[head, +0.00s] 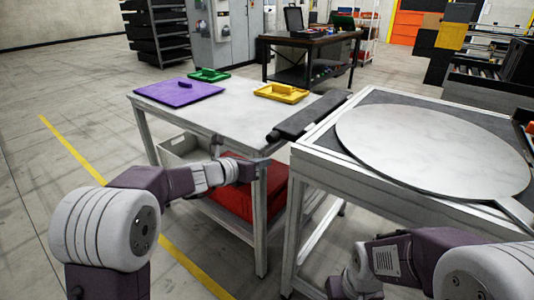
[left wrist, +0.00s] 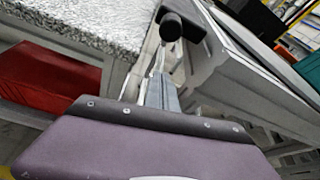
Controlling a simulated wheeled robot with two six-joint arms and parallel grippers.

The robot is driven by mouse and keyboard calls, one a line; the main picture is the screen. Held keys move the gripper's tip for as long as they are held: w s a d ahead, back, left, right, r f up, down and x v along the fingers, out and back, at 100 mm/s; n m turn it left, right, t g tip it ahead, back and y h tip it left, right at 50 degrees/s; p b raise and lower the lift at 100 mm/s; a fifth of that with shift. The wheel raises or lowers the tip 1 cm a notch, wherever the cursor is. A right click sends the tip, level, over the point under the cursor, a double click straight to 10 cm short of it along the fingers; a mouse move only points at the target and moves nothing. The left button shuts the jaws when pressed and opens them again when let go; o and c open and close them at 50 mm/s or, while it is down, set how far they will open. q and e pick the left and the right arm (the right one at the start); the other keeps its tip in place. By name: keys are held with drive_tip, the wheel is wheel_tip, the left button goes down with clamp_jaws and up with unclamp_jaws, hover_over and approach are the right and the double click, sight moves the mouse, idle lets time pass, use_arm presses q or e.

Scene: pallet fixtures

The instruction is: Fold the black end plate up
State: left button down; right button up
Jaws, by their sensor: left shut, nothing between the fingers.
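The black end plate (head: 310,117) is a long dark strip along the right end of the grey-topped table (head: 232,110). In the left wrist view its rounded near end (left wrist: 171,27) shows at the top middle, beyond the fingertips. My left gripper (head: 262,158) is at the table's near right corner, below and in front of the plate's near end. It is shut and empty, and its fingers (left wrist: 158,78) point toward the plate with a gap that is hard to judge. My right arm shows at the lower right, but its gripper is out of view.
A purple board (head: 180,90), green tray (head: 208,75) and yellow tray (head: 281,92) lie on the table. A red bin (head: 235,196) sits on its lower shelf. A second table with a round grey disc (head: 430,145) stands close to the right, leaving a narrow gap.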

sight(270, 140)
use_arm(q)
drive_tip(key=w+r, duration=0.1)
drive_tip(key=w+d+r+p, duration=0.1)
drive_tip(key=w+r, duration=0.1)
drive_tip(key=shift+d, duration=0.15)
drive_tip(key=shift+r+m, duration=0.3)
drive_tip(key=shift+m, duration=0.1)
idle(0.6)
wheel_tip(270, 140, up, 2)
drive_tip(key=m+t+y+b, duration=0.1)
drive_tip(key=m+b, duration=0.1)
drive_tip(key=m, duration=0.1)
drive_tip(key=shift+r+t+y, duration=0.1)
drive_tip(key=shift+t+y, duration=0.2)
drive_tip(key=shift+y, duration=0.1)
drive_tip(key=r+m+b, duration=0.1)
drive_tip(key=m+t+y+b, duration=0.1)
drive_tip(key=shift+s+d+r+m, duration=0.15)
drive_tip(key=shift+r+m, duration=0.25)
drive_tip(key=shift+s+d+r+m+t+y+b, duration=0.3)
drive_tip(key=shift+d+r+m+t+b, duration=0.2)
drive_tip(key=shift+m+b, duration=0.55)
drive_tip(key=shift+s+d+r+m+t+y+b, duration=0.15)
drive_tip(key=shift+s+d+r+m+t+b, duration=0.4)
drive_tip(key=shift+m, duration=0.8)
drive_tip(key=shift+s+d+r+m+t+y+b, duration=0.25)
drive_tip(key=shift+r+m+t+b, duration=0.3)
drive_tip(key=shift+m+b, duration=0.6)
drive_tip(key=shift+d, duration=0.1)
